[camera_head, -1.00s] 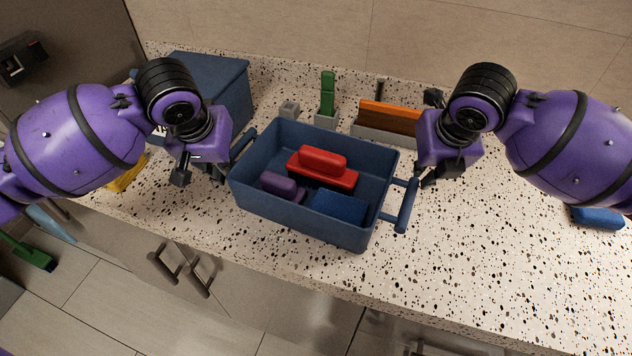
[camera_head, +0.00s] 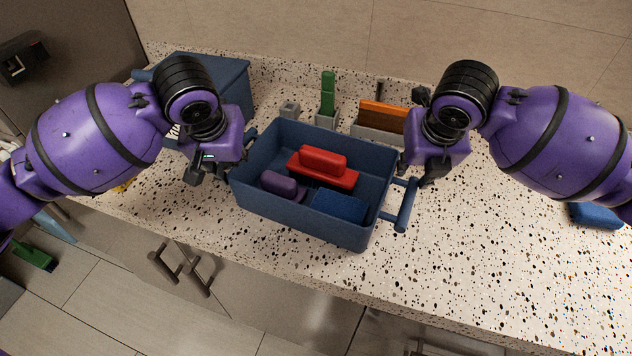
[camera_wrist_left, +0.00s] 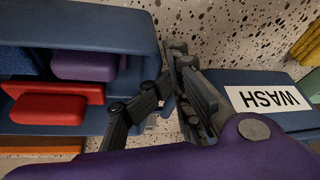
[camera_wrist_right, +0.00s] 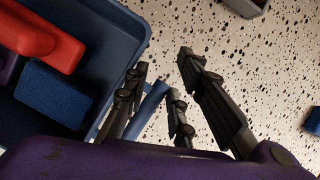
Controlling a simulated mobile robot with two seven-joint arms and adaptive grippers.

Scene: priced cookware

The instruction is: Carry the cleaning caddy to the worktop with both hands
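The cleaning caddy (camera_head: 275,208) is an open blue tray with a bar handle at each end, upright on the speckled worktop (camera_head: 480,270). It holds a red brush (camera_head: 322,162), a purple brush (camera_head: 279,184) and a blue sponge (camera_head: 338,206). My left gripper (camera_head: 215,172) is at the caddy's left end, its fingers apart; the left handle is mostly hidden. My right gripper (camera_wrist_right: 163,65) is open beside the right end, with the right handle (camera_wrist_right: 150,113) showing between its fingers in the right wrist view; whether they touch is unclear.
A blue box (camera_head: 228,75) labelled WASH stands behind my left gripper. A green item in a grey holder (camera_head: 327,95) and an orange item in another (camera_head: 385,115) stand behind the caddy. A blue block (camera_head: 597,215) lies far right. The worktop's front right is clear.

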